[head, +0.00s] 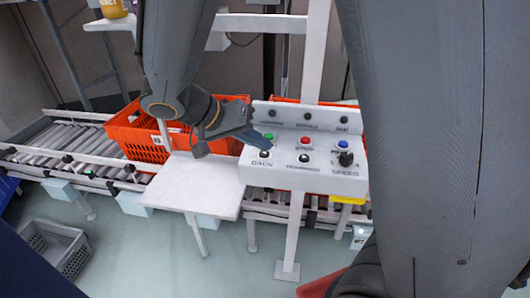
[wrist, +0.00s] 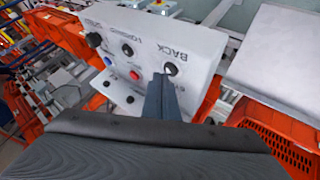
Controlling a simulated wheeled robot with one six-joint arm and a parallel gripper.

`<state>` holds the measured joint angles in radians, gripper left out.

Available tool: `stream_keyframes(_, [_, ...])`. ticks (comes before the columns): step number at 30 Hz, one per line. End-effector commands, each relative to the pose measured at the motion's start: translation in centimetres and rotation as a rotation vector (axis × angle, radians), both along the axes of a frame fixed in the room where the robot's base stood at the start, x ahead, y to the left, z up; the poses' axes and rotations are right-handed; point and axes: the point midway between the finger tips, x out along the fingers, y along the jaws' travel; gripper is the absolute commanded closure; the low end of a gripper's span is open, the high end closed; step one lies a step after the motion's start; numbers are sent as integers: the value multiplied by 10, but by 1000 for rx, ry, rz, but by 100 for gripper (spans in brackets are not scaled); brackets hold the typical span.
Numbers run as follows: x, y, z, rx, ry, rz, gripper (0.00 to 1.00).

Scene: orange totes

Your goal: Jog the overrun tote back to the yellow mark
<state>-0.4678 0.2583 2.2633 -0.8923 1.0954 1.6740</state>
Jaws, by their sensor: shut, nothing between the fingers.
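A white control panel (head: 310,178) stands on a post, with green (head: 268,137), red (head: 305,141) and blue (head: 347,143) buttons above black controls labelled BACK, FORWARD and SPEED. My gripper (head: 266,141) is shut and empty, its tips at the panel's left side close to the black BACK button (head: 264,154). In the wrist view the tips (wrist: 160,78) sit beside the BACK button (wrist: 171,69); I cannot tell if they touch it. An orange tote (head: 140,132) sits on the roller conveyor left of the panel. More orange tote shows behind the panel (head: 260,116). A yellow mark (head: 348,199) shows on the conveyor's front edge, below the panel's right end.
A white side table (head: 196,184) stands in front of the conveyor, left of the panel. Bare rollers (head: 75,142) run at the far left. A grey crate (head: 52,246) lies on the floor at lower left. A shelf (head: 110,23) holds a yellow container at top left.

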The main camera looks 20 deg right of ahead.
Motion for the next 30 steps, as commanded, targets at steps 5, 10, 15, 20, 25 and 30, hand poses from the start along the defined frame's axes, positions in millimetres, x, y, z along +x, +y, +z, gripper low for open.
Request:
stream_keyframes(5, [0,0,-2,0,0,0,100])
stream_keyframes(10, [0,0,-4,0,0,0,100])
stream_keyframes(15, [0,0,-6,0,0,0,100])
stream_keyframes(20, [0,0,-8,0,0,0,100])
stream_keyframes(25, [0,0,-9,0,0,0,100])
stream_keyframes(30, [0,0,-9,1,1,-1,100])
